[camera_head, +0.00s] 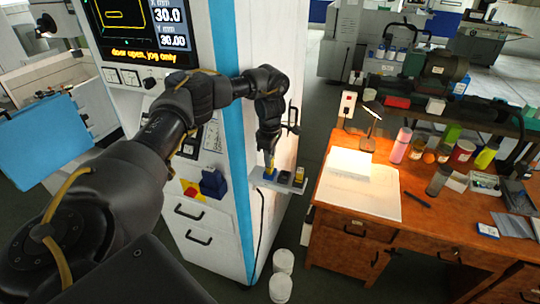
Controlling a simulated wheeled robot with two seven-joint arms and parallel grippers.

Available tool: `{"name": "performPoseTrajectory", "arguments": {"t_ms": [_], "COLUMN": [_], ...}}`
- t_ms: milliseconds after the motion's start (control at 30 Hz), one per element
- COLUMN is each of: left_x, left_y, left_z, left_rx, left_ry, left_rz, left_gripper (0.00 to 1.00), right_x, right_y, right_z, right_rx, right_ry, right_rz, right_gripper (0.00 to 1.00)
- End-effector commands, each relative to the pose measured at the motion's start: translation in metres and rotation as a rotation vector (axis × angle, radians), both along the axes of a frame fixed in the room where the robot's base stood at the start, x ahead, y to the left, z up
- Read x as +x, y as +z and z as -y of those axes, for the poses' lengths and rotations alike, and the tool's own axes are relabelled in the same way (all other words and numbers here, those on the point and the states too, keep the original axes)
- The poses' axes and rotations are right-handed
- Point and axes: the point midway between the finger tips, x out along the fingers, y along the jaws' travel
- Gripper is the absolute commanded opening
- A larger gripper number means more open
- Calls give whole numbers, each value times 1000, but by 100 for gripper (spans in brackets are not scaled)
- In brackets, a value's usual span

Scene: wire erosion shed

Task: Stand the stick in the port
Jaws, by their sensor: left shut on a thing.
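My left arm reaches across the front of the machine, and its gripper (270,170) points down at a small grey ledge (291,187) on the machine's side. The gripper is shut on a small blue thing, likely the stick (268,174), mostly hidden by the fingers. I cannot tell whether the stick touches the ledge or sits in an opening. Beside it on the ledge are a small dark piece (284,177) and a black and yellow piece (299,173). I cannot make out the port. My right gripper is out of view.
The machine cabinet (232,120) with a lit screen (145,28) stands behind my arm. A wooden desk (345,210) with papers, bottles and a lamp is at the right.

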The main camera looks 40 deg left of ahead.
Motion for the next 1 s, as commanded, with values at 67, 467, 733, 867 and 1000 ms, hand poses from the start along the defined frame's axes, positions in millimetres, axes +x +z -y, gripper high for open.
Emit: {"name": "performPoseTrajectory", "arguments": {"t_ms": [67,467,733,867,1000], "left_x": [0,0,0,1,2], "left_y": [-3,-4,1,15,40], "left_z": [0,0,0,0,0], "left_rx": [0,0,-1,1,2], "left_ry": [0,0,0,-3,-3], "left_rz": [0,0,1,5,7], "left_gripper": [6,50,50,50,50], "right_x": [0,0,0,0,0], "right_y": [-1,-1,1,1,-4], "right_z": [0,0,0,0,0], "right_rx": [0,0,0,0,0], "right_ry": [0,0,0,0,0], "right_rz": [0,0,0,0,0], "right_gripper": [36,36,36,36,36]}}
